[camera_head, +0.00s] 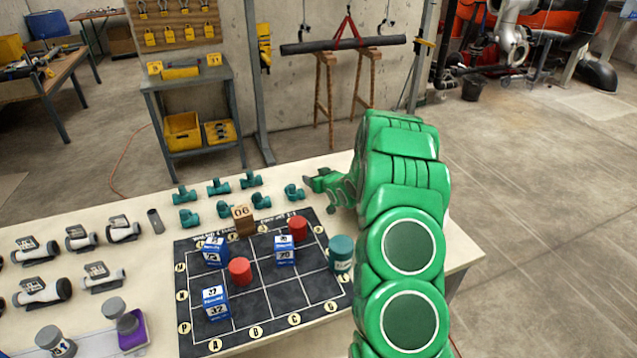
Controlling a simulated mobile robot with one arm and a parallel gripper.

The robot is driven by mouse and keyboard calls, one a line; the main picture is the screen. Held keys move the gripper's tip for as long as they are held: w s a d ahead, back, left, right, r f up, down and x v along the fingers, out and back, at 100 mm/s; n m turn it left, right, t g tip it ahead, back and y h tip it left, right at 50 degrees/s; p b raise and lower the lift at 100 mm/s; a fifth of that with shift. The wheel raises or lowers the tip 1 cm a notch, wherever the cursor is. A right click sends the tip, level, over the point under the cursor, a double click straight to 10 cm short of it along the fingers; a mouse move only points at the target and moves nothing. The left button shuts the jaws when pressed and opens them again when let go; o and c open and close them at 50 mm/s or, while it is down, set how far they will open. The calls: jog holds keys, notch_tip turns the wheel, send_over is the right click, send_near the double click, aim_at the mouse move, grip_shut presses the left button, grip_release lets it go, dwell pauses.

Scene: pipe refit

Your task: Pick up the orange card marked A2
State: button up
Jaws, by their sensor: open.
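I cannot make out an orange card marked A2 anywhere in the head camera view. Part of the table is hidden behind my green arm. My gripper (320,187) is small in this view, at the far right part of the table, just beyond the black grid board (265,316). Its jaws are open, and I see nothing between them. It is close to the rightmost teal pipe fitting (292,193).
The board holds blue numbered boxes (215,302), red cylinders (240,270) and a wooden block (243,219). A teal cylinder (341,253) stands at its right edge, near my arm. Tagged pipe pieces (42,291) and a purple block (132,329) are at left.

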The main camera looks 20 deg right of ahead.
jog(key=shift+w, duration=0.15)
jog(key=c, duration=1)
jog(key=shift+o, duration=0.2)
jog(key=shift+r, duration=0.1)
